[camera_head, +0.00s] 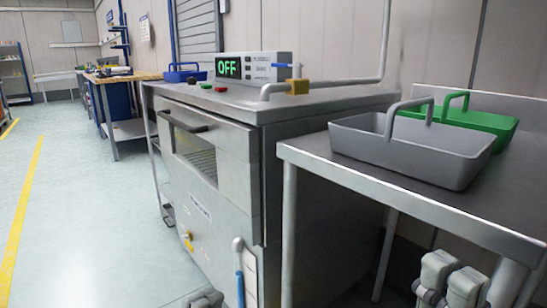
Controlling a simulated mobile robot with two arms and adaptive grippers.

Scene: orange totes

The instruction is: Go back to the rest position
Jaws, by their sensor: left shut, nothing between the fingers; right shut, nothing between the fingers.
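My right gripper (452,284) shows at the bottom right, in front of and below the edge of the grey side table (400,195). It is shut and empty. Only a small grey part of my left gripper (205,298) shows at the bottom edge, in front of the metal machine (215,205). It is shut with nothing in it, and most of it is cut off by the frame. Neither gripper visibly touches the machine or the table.
A grey tote (415,150) and a green tote (480,118) stand on the side table. A display reading OFF (240,67) and a blue tote (183,72) are on the machine. A workbench (118,78) stands farther back. The floor (90,200) at left is clear.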

